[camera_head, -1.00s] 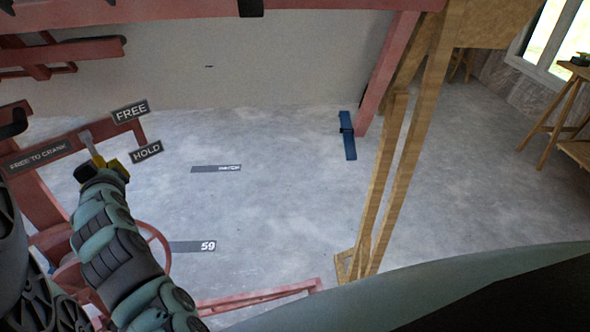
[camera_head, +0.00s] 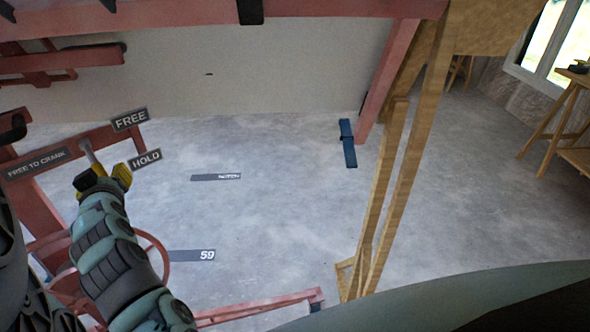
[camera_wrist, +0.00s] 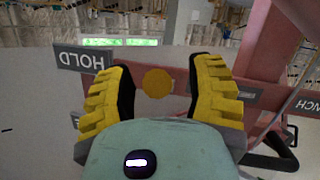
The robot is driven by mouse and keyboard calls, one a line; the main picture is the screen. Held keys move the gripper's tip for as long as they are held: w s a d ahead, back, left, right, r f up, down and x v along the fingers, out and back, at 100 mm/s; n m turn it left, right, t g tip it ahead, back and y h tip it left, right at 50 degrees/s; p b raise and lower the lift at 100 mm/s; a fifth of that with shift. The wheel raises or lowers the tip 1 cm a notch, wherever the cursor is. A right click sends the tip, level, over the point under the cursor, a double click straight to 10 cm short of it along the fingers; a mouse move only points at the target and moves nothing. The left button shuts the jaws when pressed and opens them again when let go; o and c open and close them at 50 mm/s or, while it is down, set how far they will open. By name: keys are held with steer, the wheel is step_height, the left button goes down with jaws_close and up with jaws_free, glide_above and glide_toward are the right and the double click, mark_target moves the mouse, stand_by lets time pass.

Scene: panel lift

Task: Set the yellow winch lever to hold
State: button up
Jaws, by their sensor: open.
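In the wrist view the lever's round yellow end (camera_wrist: 157,82) lies between the open fingers, with visible gaps on both sides. My gripper hides that end in the head view. The HOLD sign (camera_wrist: 83,58) also shows in the wrist view.
A red handwheel (camera_head: 158,252) is beside my arm, low in the picture. Wooden props (camera_head: 400,165) and a blue piece (camera_head: 347,145) stand to the right.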

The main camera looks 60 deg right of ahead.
steer(key=shift+s, duration=0.15)
steer(key=v, duration=0.7)
steer(key=shift+s+a+r, duration=0.1)
stand_by(0.6)
